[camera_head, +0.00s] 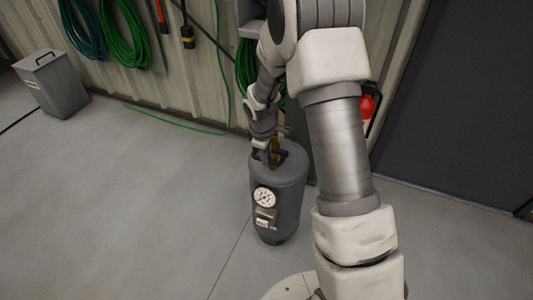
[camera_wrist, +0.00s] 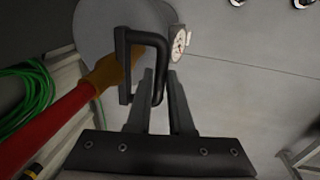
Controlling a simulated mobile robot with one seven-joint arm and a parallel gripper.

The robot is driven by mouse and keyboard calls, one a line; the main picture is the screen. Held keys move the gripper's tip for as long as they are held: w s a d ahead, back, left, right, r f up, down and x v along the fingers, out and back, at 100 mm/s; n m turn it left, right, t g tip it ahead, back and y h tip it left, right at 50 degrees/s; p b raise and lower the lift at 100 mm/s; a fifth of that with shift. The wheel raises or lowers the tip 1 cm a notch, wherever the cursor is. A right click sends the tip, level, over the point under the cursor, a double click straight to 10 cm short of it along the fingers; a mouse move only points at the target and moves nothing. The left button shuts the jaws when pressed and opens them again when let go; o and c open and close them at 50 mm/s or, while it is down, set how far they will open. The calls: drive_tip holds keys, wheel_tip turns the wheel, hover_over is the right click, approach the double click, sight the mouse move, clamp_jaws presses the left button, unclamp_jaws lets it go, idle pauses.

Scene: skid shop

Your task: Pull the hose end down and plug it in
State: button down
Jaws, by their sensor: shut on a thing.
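The hose end is a red hose with an orange-brown sleeve (camera_wrist: 104,74) and a black D-shaped handle (camera_wrist: 141,37), at the upper left of the wrist view. My gripper (camera_wrist: 160,82) is shut on the near bar of that handle. In the head view, my gripper (camera_head: 264,153) is just above the top of a grey tank (camera_head: 288,203) with a round white gauge (camera_head: 264,197). The orange sleeve shows there as a narrow upright strip (camera_head: 275,146). The tip of the hose end is hidden, so I cannot tell whether it touches or enters the tank.
Green hose coils (camera_head: 125,35) and a blue-green coil (camera_head: 83,28) hang on the wall. A grey bin (camera_head: 51,84) stands at the far left. A red object (camera_head: 367,106) is partly hidden behind my arm.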

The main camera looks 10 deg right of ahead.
drive_tip(key=shift+s, duration=0.1)
drive_tip(key=c, duration=0.8)
unclamp_jaws()
wheel_tip(320, 180, up, 17)
drive_tip(key=s+a+p, duration=0.1)
drive_tip(key=s+p, duration=0.1)
drive_tip(key=p, duration=0.2)
drive_tip(key=shift+s+a, duration=0.2)
drive_tip(key=shift+a, duration=0.2)
drive_tip(key=s+d+r+m+t+p, duration=0.1)
drive_tip(key=s+r+m+p, duration=0.3)
drive_tip(key=r, duration=0.5)
drive_tip(key=s+d+r+m+t+p, duration=0.1)
drive_tip(key=s+r, duration=0.5)
drive_tip(key=r, duration=0.2)
drive_tip(key=s+r+m+t+p, duration=0.1)
drive_tip(key=s+r+m+p, duration=0.1)
drive_tip(key=s, duration=0.5)
drive_tip(key=s+r+m+t+y+p, duration=0.1)
drive_tip(key=s+r+m+p, duration=0.2)
drive_tip(key=s+r, duration=0.4)
drive_tip(key=shift+a+m, duration=0.15)
drive_tip(key=shift+m, duration=0.35)
